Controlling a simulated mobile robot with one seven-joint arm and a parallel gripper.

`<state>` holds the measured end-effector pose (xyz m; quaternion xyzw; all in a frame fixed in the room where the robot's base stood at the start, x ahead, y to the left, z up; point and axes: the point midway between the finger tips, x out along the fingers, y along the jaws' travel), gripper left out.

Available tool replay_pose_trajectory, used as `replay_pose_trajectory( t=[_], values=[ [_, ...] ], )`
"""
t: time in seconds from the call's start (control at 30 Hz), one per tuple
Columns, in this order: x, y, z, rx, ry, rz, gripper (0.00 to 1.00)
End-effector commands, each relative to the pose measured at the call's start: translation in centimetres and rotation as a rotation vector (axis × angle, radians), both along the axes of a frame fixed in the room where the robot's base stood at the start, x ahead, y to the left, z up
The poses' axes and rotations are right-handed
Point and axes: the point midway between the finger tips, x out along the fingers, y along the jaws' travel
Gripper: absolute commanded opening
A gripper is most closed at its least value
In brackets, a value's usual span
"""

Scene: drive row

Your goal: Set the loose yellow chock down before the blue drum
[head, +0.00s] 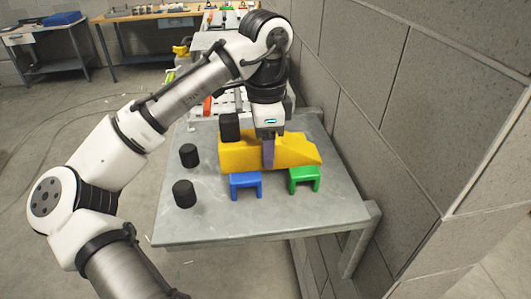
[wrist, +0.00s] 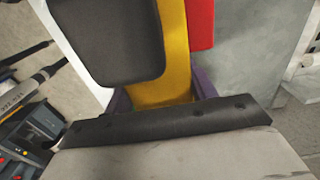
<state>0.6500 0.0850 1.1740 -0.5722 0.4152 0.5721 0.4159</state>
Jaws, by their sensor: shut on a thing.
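My gripper (head: 268,152), with purple fingers, points down over the grey table and is shut on the big yellow chock (head: 233,156). The chock is a long block with a sloped right end, lying crosswise behind a blue bridge-shaped block (head: 245,185) and a green one (head: 305,178). I cannot tell whether it touches the table. In the wrist view the yellow chock (wrist: 174,60) runs between the purple fingers (wrist: 163,98). No blue drum is clearly seen.
Black cylinders stand at the table's left, one farther back (head: 189,155) and one nearer (head: 184,193). Another black piece (head: 230,127) shows at the chock's left end. A red thing (wrist: 200,22) is beside the chock in the wrist view. A block wall (head: 400,110) bounds the right. The table's front (head: 240,225) is bare.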

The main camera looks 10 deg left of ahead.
Motion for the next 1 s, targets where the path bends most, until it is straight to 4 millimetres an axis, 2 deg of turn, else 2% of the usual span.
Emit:
replay_pose_trajectory(
  t=[0.2,0.6,0.63,0.77,1.0],
  values=[
    [0.0,0.0,-2.5,-0.001,0.001,-0.001,0.21],
    [0.0,0.0,-3.1,-0.001,0.001,0.0,0.21],
    [0.0,0.0,-3.1,0.0,0.001,0.0,0.6],
    [0.0,0.0,-3.1,0.0,0.001,0.0,0.77],
    [0.0,0.0,-3.1,0.0,0.001,0.0,0.78]
  ],
)
